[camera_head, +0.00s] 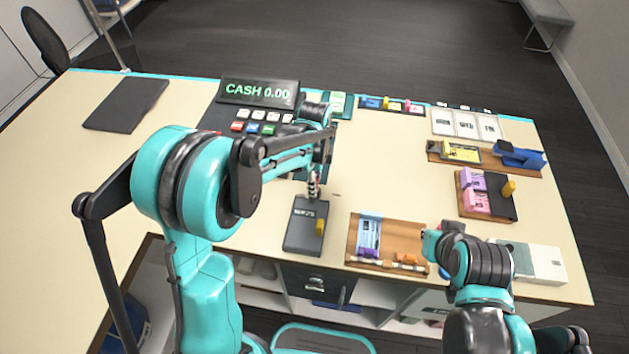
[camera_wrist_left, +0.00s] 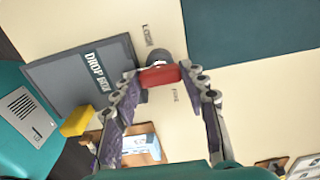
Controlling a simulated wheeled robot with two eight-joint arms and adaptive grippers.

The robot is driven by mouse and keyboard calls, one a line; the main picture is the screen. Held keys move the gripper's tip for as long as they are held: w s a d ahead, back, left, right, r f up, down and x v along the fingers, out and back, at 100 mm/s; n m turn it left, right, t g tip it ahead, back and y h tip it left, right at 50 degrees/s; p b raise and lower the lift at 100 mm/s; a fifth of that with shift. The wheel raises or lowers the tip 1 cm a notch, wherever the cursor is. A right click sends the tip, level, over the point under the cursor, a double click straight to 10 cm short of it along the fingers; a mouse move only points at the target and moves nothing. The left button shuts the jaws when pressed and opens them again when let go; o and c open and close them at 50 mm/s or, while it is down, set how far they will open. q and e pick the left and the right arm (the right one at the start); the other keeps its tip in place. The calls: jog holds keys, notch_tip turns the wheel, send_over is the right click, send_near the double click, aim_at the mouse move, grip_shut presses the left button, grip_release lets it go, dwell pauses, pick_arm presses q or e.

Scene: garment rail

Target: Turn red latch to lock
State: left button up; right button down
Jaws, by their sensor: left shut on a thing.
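The red latch (camera_wrist_left: 159,76) is a short red bar on a round dark knob at the edge of the dark grey drop box (camera_wrist_left: 78,75). In the left wrist view it lies between the two fingertips of my left gripper (camera_wrist_left: 161,78), which is shut on it. Small labels stand on either side of the latch, too blurred to read surely. In the head view my left gripper (camera_head: 314,188) reaches down at the far end of the drop box (camera_head: 303,235), and the latch is mostly hidden there. My right arm is at the lower right; its gripper is not visible.
A yellow knob (camera_head: 320,227) stands on the drop box. A wooden tray (camera_head: 400,232) with notes and clips lies to its right. The cash register (camera_head: 258,93) is behind, and more trays (camera_head: 485,195) are at the right. The left part of the counter is mostly clear.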

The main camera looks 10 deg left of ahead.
pick_arm(q)
jog(key=o, duration=1.2)
jog(key=shift+c, duration=0.2)
jog(key=shift+r, duration=0.1)
notch_tip(320, 180, up, 12)
pick_arm(e)
notch_tip(320, 180, down, 4)
jog(key=b, duration=0.3)
jog(key=shift+r+b, duration=0.2)
jog(key=shift+b, duration=0.15)
notch_tip(320, 180, down, 3)
jog(key=b, duration=0.2)
jog(key=shift+r+b, duration=0.1)
jog(key=shift+b, duration=0.3)
pick_arm(q)
jog(key=s+a+f+n+t, duration=0.3)
jog(key=s+n, duration=0.6)
jog(key=s+a+f+n+t, duration=0.4)
jog(key=s+n, duration=0.4)
jog(key=n, duration=0.1)
jog(key=shift+s+a, duration=0.15)
jog(key=shift+s, duration=0.2)
